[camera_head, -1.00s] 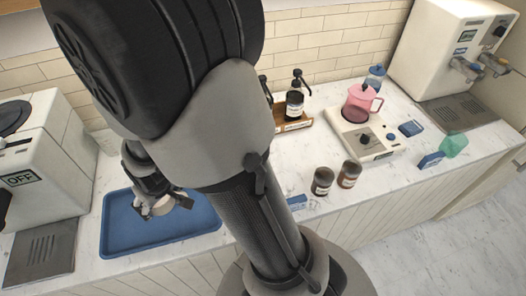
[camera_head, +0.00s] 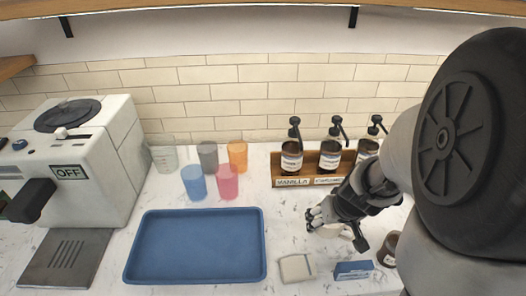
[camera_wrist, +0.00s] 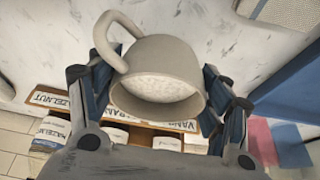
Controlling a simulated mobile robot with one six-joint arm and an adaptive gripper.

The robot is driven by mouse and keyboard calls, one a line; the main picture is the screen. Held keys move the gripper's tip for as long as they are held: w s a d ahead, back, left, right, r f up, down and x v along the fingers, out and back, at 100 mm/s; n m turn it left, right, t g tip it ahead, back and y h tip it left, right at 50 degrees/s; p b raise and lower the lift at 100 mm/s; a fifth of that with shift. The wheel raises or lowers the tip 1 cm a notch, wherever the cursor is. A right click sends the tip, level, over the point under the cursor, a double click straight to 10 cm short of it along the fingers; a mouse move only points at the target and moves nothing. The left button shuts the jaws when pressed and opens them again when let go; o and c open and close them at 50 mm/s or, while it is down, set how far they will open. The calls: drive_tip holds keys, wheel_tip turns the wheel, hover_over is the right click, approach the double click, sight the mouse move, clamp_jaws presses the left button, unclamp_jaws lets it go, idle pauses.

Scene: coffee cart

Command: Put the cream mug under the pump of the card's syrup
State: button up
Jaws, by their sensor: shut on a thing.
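The cream mug (camera_wrist: 172,56) is held between the two fingers of my gripper (camera_wrist: 158,92) in the wrist view. Its open mouth faces the camera and its handle points to the upper left. In the head view my gripper (camera_head: 334,222) is in front of the syrup rack (camera_head: 296,183), above the counter; the mug is mostly hidden there. Three dark pump bottles stand in the rack: a left one (camera_head: 292,158) above a VANILLA label, a middle one (camera_head: 331,155), and a right one (camera_head: 367,149) partly behind my arm. The wrist view shows a HAZELNUT label (camera_wrist: 50,100) at the other end.
A blue tray (camera_head: 195,272) lies empty at centre left. Several coloured cups, including a pink one (camera_head: 228,189), stand behind it. A pale square object (camera_head: 297,268) and a blue block (camera_head: 353,269) lie at the front. A dark jar (camera_head: 389,250) is beside my arm.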

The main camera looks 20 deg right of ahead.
drive_tip(key=w+p, duration=0.1)
drive_tip(key=w, duration=0.2)
drive_tip(key=w+a+p, duration=0.1)
drive_tip(key=w, duration=0.3)
drive_tip(key=w+a+p, duration=0.1)
drive_tip(key=w, duration=0.2)
drive_tip(key=shift+w+a+r+p, duration=0.1)
drive_tip(key=shift+w+a+p, duration=0.05)
drive_tip(key=shift+w+p, duration=0.25)
drive_tip(key=w, duration=0.1)
drive_tip(key=w+f, duration=0.1)
drive_tip(key=w, duration=0.1)
drive_tip(key=shift+a+f+b, duration=0.15)
drive_tip(key=shift+a+b, duration=0.2)
drive_tip(key=shift+b, duration=0.05)
drive_tip(key=shift+f, duration=0.15)
drive_tip(key=shift+f, duration=0.1)
drive_tip(key=o, duration=1.3)
drive_tip(key=shift+f, duration=0.1)
